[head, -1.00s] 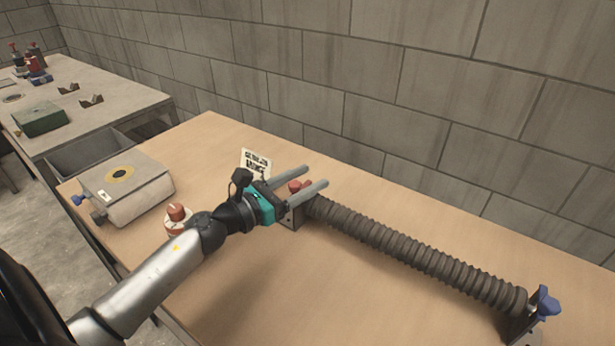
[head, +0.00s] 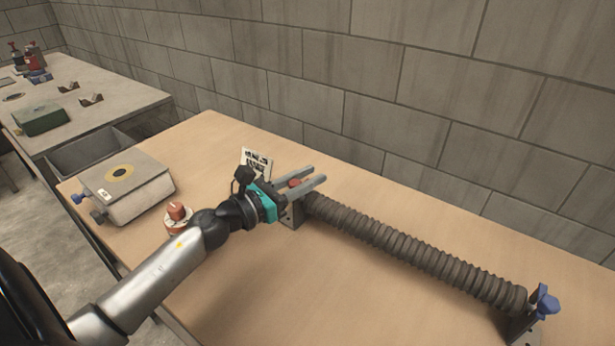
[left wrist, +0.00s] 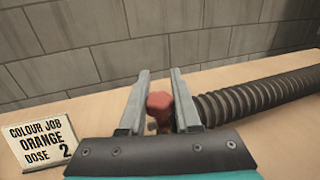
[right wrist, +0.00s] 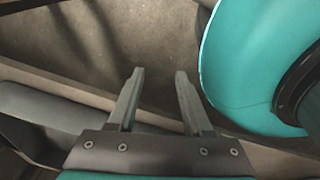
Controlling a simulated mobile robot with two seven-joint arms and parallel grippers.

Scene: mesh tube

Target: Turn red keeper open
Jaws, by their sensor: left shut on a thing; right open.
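The red keeper (head: 295,183) is a small red knob at the left end of a dark ribbed mesh tube (head: 410,247) on the wooden table. My left gripper (head: 317,174) is shut on the red keeper, one finger on each side. The left wrist view shows the keeper (left wrist: 160,103) between the fingers, partly hidden by them and the gripper body. A blue keeper (head: 546,303) is at the tube's right end. My right gripper (right wrist: 159,74) is open and empty in the right wrist view, away from the tube.
A card (left wrist: 43,140) reading "COLOUR JOB ORANGE DOSE 2" stands behind the left gripper. A box with a round opening (head: 128,189) and a red-topped round item (head: 177,213) are to the left. A second table (head: 70,75) holds other items. The table front is clear.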

